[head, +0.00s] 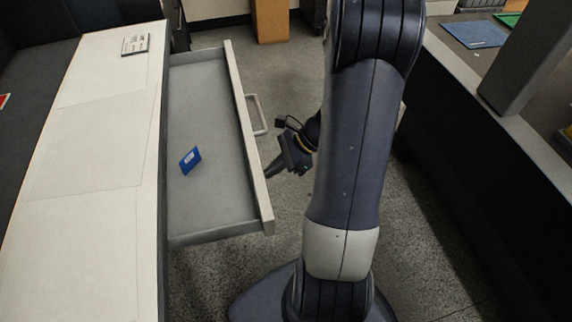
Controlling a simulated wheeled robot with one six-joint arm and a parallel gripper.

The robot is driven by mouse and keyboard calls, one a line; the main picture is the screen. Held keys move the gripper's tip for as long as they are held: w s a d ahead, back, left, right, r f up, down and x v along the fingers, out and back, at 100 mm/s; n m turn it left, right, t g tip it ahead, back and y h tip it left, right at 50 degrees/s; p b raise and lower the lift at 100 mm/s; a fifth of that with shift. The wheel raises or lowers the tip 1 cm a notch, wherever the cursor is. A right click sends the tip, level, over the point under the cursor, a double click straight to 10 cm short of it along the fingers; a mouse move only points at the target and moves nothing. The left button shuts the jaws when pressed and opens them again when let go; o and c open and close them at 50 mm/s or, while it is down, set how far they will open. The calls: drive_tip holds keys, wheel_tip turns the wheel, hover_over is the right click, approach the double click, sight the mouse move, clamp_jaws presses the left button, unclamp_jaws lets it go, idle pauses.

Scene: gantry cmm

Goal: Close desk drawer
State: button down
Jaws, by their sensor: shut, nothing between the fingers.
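The desk drawer (220,207) is pulled open and sticks out to the right from under the white desk top (100,180). Its front panel (247,135) faces right, with a bar handle (258,115) on its outer side. A small blue card or packet (190,160) lies inside on the drawer floor. My gripper (270,171) is just to the right of the front panel, below the handle in the picture, and points left toward it. Its fingers are shut and hold nothing. I cannot tell whether the fingertips touch the panel.
A dark counter with a pale edge (500,117) runs along the right, with a blue sheet (474,33) and a grey post on it. A brown box (269,20) stands on the floor at the back. Speckled floor is free between desk and counter, around my base.

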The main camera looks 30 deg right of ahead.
hover_over(188, 200)
idle(0.3)
idle(0.4)
